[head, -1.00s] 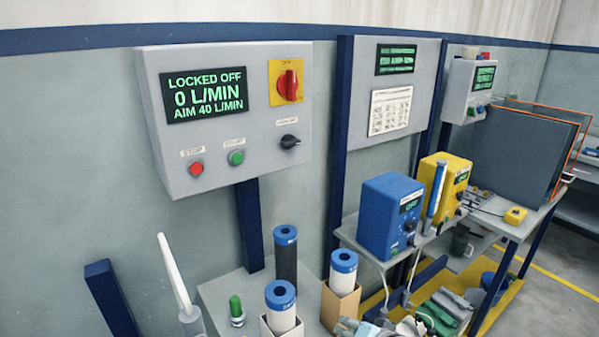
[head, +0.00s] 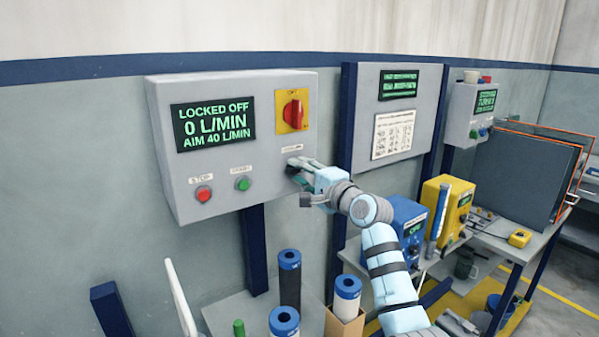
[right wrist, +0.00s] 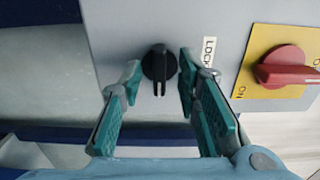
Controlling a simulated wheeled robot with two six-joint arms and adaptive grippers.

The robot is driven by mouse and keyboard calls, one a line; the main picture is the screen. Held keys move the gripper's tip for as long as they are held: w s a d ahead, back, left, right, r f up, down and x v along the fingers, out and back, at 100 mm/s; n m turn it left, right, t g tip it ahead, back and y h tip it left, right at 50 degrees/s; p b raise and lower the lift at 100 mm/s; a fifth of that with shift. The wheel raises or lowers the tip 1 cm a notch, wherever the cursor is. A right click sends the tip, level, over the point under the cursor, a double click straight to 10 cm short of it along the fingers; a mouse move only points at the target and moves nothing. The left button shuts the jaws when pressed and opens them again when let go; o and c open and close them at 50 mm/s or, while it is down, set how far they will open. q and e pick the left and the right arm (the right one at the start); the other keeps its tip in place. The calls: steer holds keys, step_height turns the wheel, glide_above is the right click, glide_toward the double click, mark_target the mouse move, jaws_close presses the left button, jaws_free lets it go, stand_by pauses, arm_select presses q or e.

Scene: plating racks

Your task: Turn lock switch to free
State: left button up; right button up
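The lock switch (right wrist: 160,66) is a black rotary knob on the grey control box (head: 225,95), beside a label (right wrist: 208,52) that begins "LOCK". In the right wrist view its pale marks point down the picture. My right gripper (head: 293,166) is at the box's lower right and hides most of the knob in the head view. In the right wrist view the gripper (right wrist: 160,72) is open, one fingertip on each side of the knob, with narrow gaps showing. The display (head: 213,122) reads "LOCKED OFF, 0 L/MIN, AIM 40 L/MIN". My left gripper is not in view.
A red switch (head: 294,111) on a yellow plate sits above the gripper. A red button (head: 204,193) and a green button (head: 242,183) are to its left. Blue-topped cylinders (head: 289,260) stand below. A blue unit (head: 405,220) is behind my right arm.

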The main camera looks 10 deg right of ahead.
steer(key=shift+w+a, duration=0.15)
steer(key=shift+w, duration=0.3)
steer(key=shift+s, duration=0.1)
steer(key=shift+c, duration=0.4)
jaws_close()
